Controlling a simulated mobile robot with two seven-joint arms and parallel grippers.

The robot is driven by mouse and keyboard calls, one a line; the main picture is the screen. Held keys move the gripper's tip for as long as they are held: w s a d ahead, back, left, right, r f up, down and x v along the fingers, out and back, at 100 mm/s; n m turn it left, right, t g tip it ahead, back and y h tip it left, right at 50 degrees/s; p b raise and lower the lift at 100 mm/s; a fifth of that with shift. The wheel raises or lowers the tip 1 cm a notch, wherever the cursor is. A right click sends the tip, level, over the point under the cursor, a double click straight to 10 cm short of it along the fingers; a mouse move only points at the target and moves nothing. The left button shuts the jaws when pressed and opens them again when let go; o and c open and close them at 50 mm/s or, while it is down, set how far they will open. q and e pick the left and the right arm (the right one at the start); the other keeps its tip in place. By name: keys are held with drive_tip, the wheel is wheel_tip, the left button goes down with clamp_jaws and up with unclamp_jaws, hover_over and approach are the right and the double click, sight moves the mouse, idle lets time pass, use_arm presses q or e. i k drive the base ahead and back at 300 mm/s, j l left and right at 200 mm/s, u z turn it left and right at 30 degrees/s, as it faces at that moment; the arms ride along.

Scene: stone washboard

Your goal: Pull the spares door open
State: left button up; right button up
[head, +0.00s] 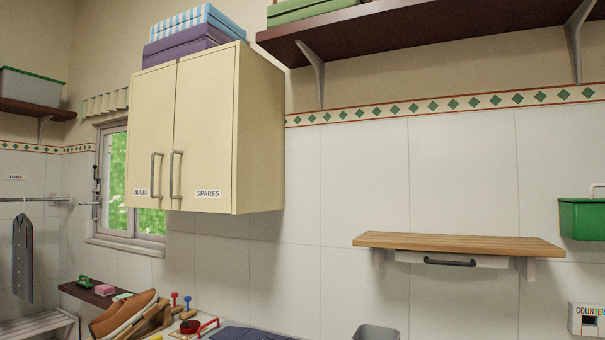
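A cream wall cabinet (262,150) hangs at the upper left of centre in the head view. Its right door, the spares door (208,110), is shut and carries a SPARES label (208,193) near its lower edge. A grey vertical bar handle (172,175) sits on the left side of that door. The left door (148,110) is also shut, with a BULBS label (141,192) and its own handle (156,175) close beside the other one. Neither of my grippers shows in this view.
Boxes (187,45) sit on top of the cabinet. A dark shelf (400,28) is at the upper right. A wooden wall shelf (455,243) with a dark handle below juts out at right. The tiled wall between is bare.

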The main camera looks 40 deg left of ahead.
sight(200, 180)
drive_tip(key=u, duration=2.05)
drive_tip(key=i+j, duration=0.45)
drive_tip(key=i, duration=0.2)
drive_tip(key=i+j, duration=0.45)
drive_tip(key=i, duration=0.2)
drive_tip(key=z, duration=1.3)
